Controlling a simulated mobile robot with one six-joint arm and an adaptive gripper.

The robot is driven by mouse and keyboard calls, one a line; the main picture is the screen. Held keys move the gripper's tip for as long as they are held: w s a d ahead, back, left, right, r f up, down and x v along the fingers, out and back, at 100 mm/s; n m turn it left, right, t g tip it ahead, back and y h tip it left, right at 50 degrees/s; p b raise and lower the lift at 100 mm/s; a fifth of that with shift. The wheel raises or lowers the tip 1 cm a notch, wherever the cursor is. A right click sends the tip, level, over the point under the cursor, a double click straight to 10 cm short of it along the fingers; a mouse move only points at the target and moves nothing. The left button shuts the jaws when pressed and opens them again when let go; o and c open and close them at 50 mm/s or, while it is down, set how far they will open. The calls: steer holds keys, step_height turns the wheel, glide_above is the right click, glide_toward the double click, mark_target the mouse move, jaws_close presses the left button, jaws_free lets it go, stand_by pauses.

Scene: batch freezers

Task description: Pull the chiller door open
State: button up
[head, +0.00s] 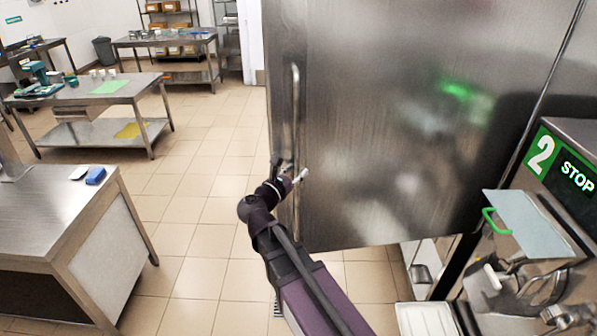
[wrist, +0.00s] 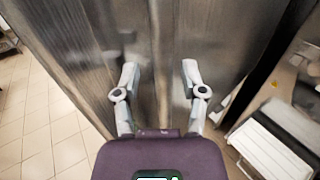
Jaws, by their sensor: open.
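The chiller door (head: 400,120) is a tall brushed steel panel filling the upper right of the head view. Its long vertical bar handle (head: 295,105) runs near the left edge. I cannot tell for sure how far the door stands from its frame. My gripper (head: 294,172) is at the lower part of the handle. In the wrist view, my gripper (wrist: 161,80) is open, with one pale finger on each side of the upright handle (wrist: 163,60). Gaps show between the fingers and the bar. The steel door face (wrist: 215,40) lies just beyond the fingertips.
A batch freezer (head: 565,165) with a green "2" and "STOP" panel stands close on the right, with a white tray (head: 428,318) low in front. A steel counter (head: 60,215) with a blue sponge (head: 96,176) is at left. The tiled floor (head: 200,210) between is clear.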

steer(key=shift+d, duration=0.15)
steer(key=v, duration=1.2)
stand_by(0.4)
stand_by(0.4)
steer(key=s+d+f+m+g+y+b, duration=0.2)
steer(key=d+f+m+g+y+b, duration=0.1)
steer(key=d+f+m, duration=0.4)
steer(key=s+d+f+m+g+y+b, duration=0.2)
steer(key=d+f+m+g+y+b, duration=0.2)
steer(key=f+m, duration=0.8)
steer(key=s+d+f+m+g+y+b, duration=0.3)
steer(key=d+f+m+g+b, duration=0.2)
steer(key=d+f+m+g, duration=0.2)
steer(key=d+f+m, duration=0.2)
steer(key=d+f, duration=0.2)
steer(key=shift+f+m+g+y, duration=0.3)
steer(key=shift+f+m, duration=0.1)
steer(key=shift+s, duration=0.1)
